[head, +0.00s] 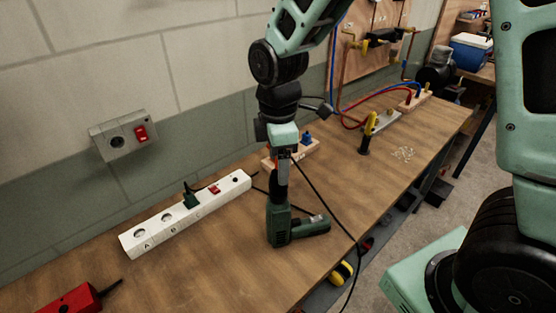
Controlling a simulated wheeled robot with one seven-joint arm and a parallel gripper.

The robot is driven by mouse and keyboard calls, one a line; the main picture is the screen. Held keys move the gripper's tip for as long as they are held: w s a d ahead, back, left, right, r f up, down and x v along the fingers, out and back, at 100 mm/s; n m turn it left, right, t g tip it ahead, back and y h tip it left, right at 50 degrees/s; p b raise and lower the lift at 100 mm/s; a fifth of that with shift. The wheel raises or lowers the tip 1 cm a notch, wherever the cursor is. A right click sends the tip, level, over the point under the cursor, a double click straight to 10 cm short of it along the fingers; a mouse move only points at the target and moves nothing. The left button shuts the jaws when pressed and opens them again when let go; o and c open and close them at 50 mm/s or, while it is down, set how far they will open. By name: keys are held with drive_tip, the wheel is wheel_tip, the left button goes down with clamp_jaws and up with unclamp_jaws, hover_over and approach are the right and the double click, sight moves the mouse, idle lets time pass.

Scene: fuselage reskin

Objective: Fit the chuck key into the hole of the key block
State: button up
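A small wooden block (304,148), which looks like the key block, lies on the bench near the wall with a blue piece (306,138) on top. Its left part is partly hidden behind my gripper, and I cannot make out its hole. My gripper (283,154) points down over the bench, in line with the top of a green drill (281,224). Its fingertips are small and dark, so I cannot tell whether they are open or shut. I cannot make out the chuck key; it may be hidden at the fingers.
A white power strip (162,228) with a green plug lies left. A red tool (78,300) is at the lower left. A yellow-handled tool (369,126) and another wooden block (411,104) stand further right. A black cable crosses the bench, whose right front is mostly clear.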

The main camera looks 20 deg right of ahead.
clamp_jaws()
drive_tip(key=shift+r+p, duration=1.15)
drive_tip(key=shift+r, duration=0.2)
drive_tip(key=shift+r+p, duration=1.2)
drive_tip(key=shift+r, duration=0.2)
drive_tip(key=shift+f, duration=0.1)
